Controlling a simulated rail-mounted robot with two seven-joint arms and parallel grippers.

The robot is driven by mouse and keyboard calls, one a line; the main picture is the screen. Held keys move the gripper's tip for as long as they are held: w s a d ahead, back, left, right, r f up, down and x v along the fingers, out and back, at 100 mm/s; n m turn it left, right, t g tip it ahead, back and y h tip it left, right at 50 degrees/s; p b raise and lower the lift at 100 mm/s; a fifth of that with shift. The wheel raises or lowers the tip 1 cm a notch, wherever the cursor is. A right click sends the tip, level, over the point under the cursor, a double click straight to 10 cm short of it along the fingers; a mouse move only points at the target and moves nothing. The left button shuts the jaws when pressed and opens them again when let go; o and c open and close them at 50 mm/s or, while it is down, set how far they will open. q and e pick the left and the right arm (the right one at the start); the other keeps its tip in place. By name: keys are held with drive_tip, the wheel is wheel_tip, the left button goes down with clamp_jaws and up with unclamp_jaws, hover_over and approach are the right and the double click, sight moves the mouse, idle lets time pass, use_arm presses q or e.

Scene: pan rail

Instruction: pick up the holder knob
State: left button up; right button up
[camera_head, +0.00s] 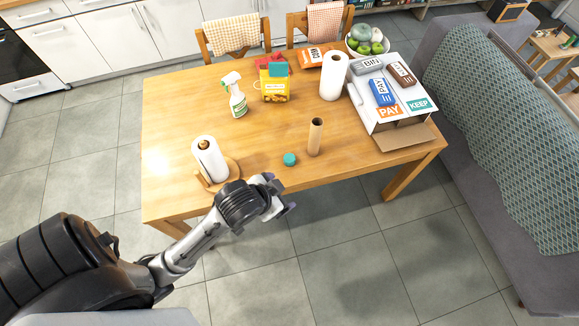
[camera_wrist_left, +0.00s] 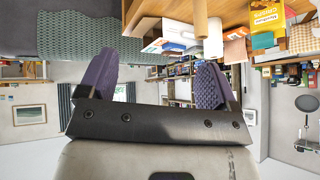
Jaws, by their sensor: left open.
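A small teal round piece (camera_head: 289,159), which looks like the holder knob, lies on the wooden table near its front edge. The paper towel holder (camera_head: 231,165) stands to its left with a white roll (camera_head: 210,158) on it; a brown post end shows at the roll's top. My left gripper (camera_head: 282,194) is just off the table's front edge, below and apart from the teal piece in the head view. In the left wrist view its purple-grey fingers (camera_wrist_left: 153,75) are spread with nothing between them. The knob is not seen in that view. My right gripper is not in view.
On the table (camera_head: 180,115) a bare cardboard tube (camera_head: 315,137) stands right of the teal piece. A second white roll (camera_head: 334,76), a spray bottle (camera_head: 234,95), a yellow box (camera_head: 275,88) and an open carton (camera_head: 405,133) stand farther back. A grey sofa (camera_head: 480,150) is at right.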

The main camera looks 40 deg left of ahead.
use_arm(q)
drive_tip(key=w+a+f+m+t+y+b, duration=0.1)
drive_tip(key=w+t+b, duration=0.1)
drive_tip(key=w+b, duration=0.55)
drive_tip(key=w+a+f+m+t+b, duration=0.1)
drive_tip(key=w+a+t+b, duration=0.1)
drive_tip(key=w+b, duration=0.55)
drive_tip(key=w+a+f+g+y+b, duration=0.1)
drive_tip(key=w+a+b, duration=0.15)
drive_tip(key=w, duration=0.25)
drive_tip(key=w+a+f+y+b, duration=0.1)
drive_tip(key=w+a+f+b, duration=0.1)
drive_tip(key=w+b, duration=0.25)
drive_tip(key=n+g+h+b, duration=0.1)
drive_tip(key=n+g+h, duration=0.25)
drive_tip(key=g, duration=0.75)
hover_over(288, 158)
wheel_tip(288, 158, down, 18)
drive_tip(key=f, duration=0.2)
drive_tip(key=f+b, duration=0.1)
drive_tip(key=f, duration=0.5)
drive_tip(key=shift+d+b, duration=0.3)
drive_tip(key=shift+a+f+b, duration=0.15)
drive_tip(key=shift+f+b, duration=0.6)
drive_tip(key=shift+f, duration=1.95)
